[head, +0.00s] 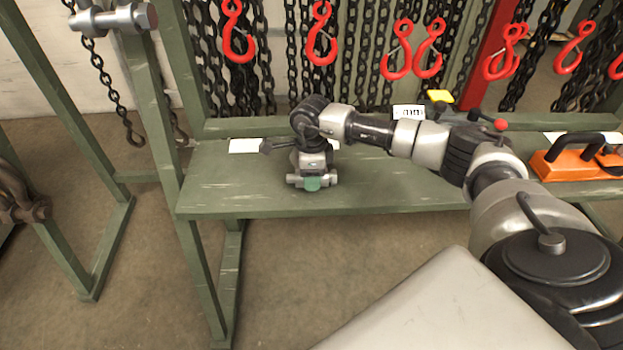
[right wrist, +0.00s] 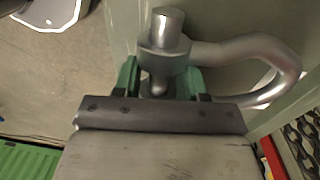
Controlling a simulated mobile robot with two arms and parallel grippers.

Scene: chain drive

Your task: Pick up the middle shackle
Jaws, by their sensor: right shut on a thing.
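A grey metal shackle (head: 328,180) is at the front edge of the green bench, at the end of my right arm. My right gripper (head: 312,183) points down at it, and its green fingers are shut on the shackle. In the right wrist view, the shackle (right wrist: 270,48) shows its rounded bow to the right and a thick pin end at the top. The green fingers of the gripper (right wrist: 158,82) press on both sides of its pin end. I cannot tell whether the shackle touches the bench. My left gripper is not in view.
The green bench (head: 400,190) carries white labels and an orange tool (head: 575,160) at right. Black chains with red hooks (head: 322,35) hang behind.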

